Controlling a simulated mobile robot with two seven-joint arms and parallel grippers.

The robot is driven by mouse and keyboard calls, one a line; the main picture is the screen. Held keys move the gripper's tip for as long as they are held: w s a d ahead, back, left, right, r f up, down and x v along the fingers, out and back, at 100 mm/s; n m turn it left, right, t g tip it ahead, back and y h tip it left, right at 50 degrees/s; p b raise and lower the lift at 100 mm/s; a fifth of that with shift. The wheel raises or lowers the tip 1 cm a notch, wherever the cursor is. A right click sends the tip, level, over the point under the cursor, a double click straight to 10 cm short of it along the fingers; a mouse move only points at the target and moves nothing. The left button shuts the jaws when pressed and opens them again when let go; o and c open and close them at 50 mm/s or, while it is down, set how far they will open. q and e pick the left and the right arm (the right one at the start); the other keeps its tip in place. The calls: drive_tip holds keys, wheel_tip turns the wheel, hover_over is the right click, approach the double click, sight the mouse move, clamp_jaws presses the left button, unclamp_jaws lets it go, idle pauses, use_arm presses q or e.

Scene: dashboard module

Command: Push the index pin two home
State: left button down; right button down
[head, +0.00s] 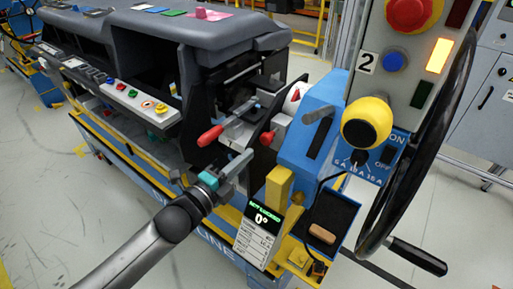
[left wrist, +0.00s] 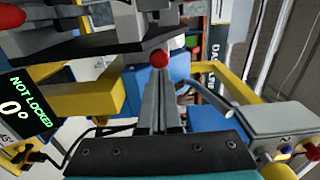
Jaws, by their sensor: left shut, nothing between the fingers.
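A small red ball knob (head: 266,138), which looks like the end of an index pin, stands out at the module's end bracket. No number can be read on it. It also shows in the left wrist view (left wrist: 159,58), straight beyond my fingertips. My left gripper (head: 244,158) is shut and empty, its fingers pointing at the knob. In the left wrist view my fingertips (left wrist: 158,78) lie just below the knob; I cannot tell whether they touch it. The display (head: 262,218) reads NOT LOCKED and 0°. My right gripper is not in view.
A red-handled lever (head: 210,136) sits just left of the knob. A yellow post (head: 278,188) and a blue housing (head: 310,130) stand close on the right. A large black handwheel (head: 420,150) fills the far right. A dark tray (head: 328,222) holds a brown piece.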

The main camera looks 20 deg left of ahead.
sight(264, 139)
use_arm(q)
drive_tip(key=shift+x, duration=2.4)
drive_tip(key=shift+b+x, duration=0.3)
drive_tip(key=shift+x, duration=0.9)
drive_tip(key=shift+r, duration=0.1)
drive_tip(key=shift+a, duration=0.1)
